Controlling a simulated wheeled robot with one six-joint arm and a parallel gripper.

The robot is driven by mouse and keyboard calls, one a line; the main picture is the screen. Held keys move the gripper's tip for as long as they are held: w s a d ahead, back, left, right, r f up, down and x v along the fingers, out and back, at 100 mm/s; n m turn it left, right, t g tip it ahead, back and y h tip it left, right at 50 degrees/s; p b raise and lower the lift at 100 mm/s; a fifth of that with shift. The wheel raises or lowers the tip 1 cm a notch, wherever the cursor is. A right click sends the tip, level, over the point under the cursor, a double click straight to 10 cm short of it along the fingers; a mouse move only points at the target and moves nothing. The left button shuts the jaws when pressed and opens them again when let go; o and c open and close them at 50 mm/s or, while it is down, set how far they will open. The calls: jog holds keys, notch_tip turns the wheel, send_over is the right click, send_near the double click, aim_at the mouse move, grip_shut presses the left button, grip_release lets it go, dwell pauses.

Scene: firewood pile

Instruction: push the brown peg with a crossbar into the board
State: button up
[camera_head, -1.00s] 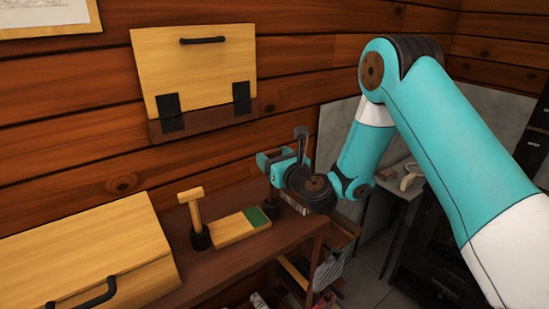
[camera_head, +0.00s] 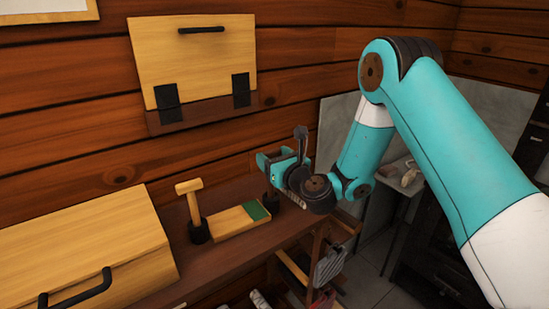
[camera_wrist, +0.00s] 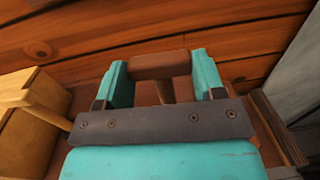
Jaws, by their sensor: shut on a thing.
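My gripper (camera_head: 271,164) is over the far right part of the brown shelf. In the wrist view, its two teal fingers (camera_wrist: 161,78) are shut on the brown peg's crossbar (camera_wrist: 160,65), one at each end. The brown peg's stem (camera_wrist: 165,91) runs down from the crossbar and is partly hidden behind the gripper's dark plate. In the head view the crossbar is hidden by the gripper, and a dark upright piece (camera_head: 270,198) shows just below it. A light wooden board (camera_head: 228,222) with a green patch lies to its left. How deep the peg sits is hidden.
A light wooden peg with a crossbar (camera_head: 189,188) stands in a black collar (camera_head: 199,233) left of the board. A large wooden box (camera_head: 90,235) fills the shelf's left. A hinged wooden panel (camera_head: 192,62) hangs on the wall behind. Wooden racks stand right of the shelf.

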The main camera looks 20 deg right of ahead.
jog(key=shift+f+b, duration=0.95)
jog(key=shift+f, duration=0.15)
jog(key=o, duration=1)
jog(key=shift+r, duration=0.1)
